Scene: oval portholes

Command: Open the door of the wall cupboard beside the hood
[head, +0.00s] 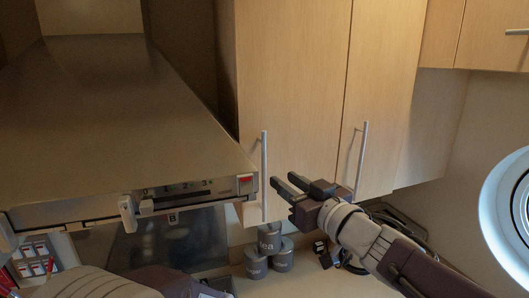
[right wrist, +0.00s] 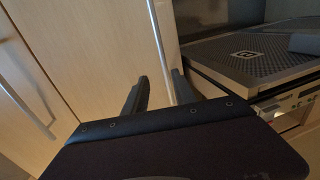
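The wall cupboard door (head: 290,75) is pale wood, stands right of the hood (head: 130,100) and looks shut. Its upright metal bar handle (head: 264,165) is near the door's left edge, by the hood's front corner. My right gripper (head: 284,180) is just right of the handle, fingers pointing left towards it. In the right wrist view the gripper (right wrist: 160,75) is open, and the handle (right wrist: 157,40) runs down into the gap between its fingers. I cannot tell whether they touch it. My left gripper is not in view.
A second cupboard door with its own bar handle (head: 360,155) adjoins on the right. Grey canisters (head: 268,245) stand below the cupboard. A round white-rimmed porthole (head: 510,215) is in the right wall. The hood front (head: 190,190) is close to the handle's left side.

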